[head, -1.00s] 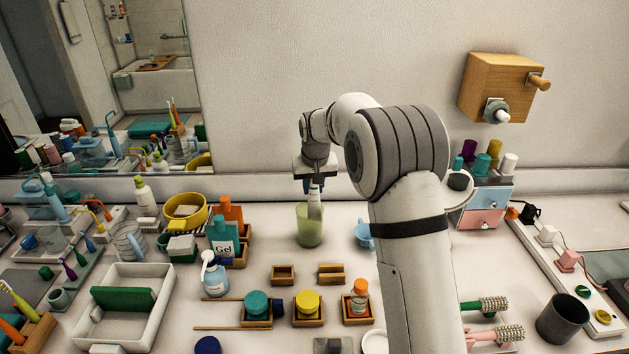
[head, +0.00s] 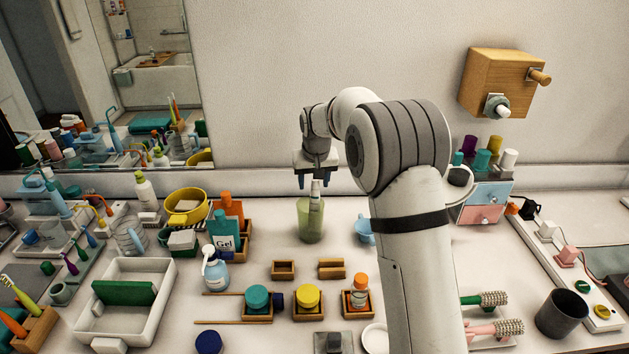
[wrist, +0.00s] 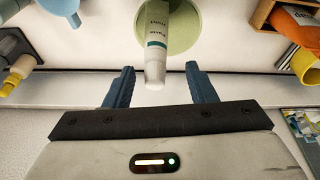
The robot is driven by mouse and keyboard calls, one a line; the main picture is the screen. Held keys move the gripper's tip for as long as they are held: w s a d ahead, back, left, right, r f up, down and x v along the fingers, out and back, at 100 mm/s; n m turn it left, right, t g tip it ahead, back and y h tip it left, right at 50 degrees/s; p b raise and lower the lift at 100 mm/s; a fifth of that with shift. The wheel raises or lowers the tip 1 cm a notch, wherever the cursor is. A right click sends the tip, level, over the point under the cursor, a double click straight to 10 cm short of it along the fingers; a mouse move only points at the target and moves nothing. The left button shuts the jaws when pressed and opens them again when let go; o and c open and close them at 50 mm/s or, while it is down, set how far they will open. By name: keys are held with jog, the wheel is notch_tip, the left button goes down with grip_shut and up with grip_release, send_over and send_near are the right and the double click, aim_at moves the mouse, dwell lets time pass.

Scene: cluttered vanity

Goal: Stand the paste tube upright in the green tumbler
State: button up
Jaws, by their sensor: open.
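The green tumbler (head: 311,225) stands on the counter at mid-picture in the head view. The white paste tube (head: 315,195) stands in it, roughly upright, with its upper end above the rim. In the wrist view the tube (wrist: 155,45) shows with a teal band, in front of the round green tumbler (wrist: 187,32). My gripper (head: 315,181) is open just above the tumbler. In the wrist view its two blue fingers (wrist: 160,85) are spread, with the tube's end between and slightly beyond them, touching neither. The tube's lower end is seen only dimly through the tumbler.
A light blue cup (head: 364,229) stands just right of the tumbler. A teal gel bottle (head: 222,238) and an orange bottle (head: 232,208) stand to the left. Small wooden holders (head: 283,269) lie in front. The wall is close behind.

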jog(key=b+v, duration=0.1)
jog(key=v, duration=0.6)
jog(key=shift+r, duration=0.35)
jog(key=shift+s, duration=0.15)
jog(key=s+d+r, duration=0.4)
jog(key=s+d, duration=0.2)
jog(key=s, duration=0.4)
jog(key=s+d+f, duration=0.2)
jog(key=s, duration=0.7)
jog(key=s+d+f+m, duration=0.1)
jog(key=s+d, duration=0.1)
jog(key=s, duration=0.7)
jog(key=s+d+f, duration=0.2)
jog(key=s+d, duration=0.1)
jog(key=s, duration=0.7)
jog(key=shift+f+m, duration=0.3)
jog(key=shift+f, duration=0.05)
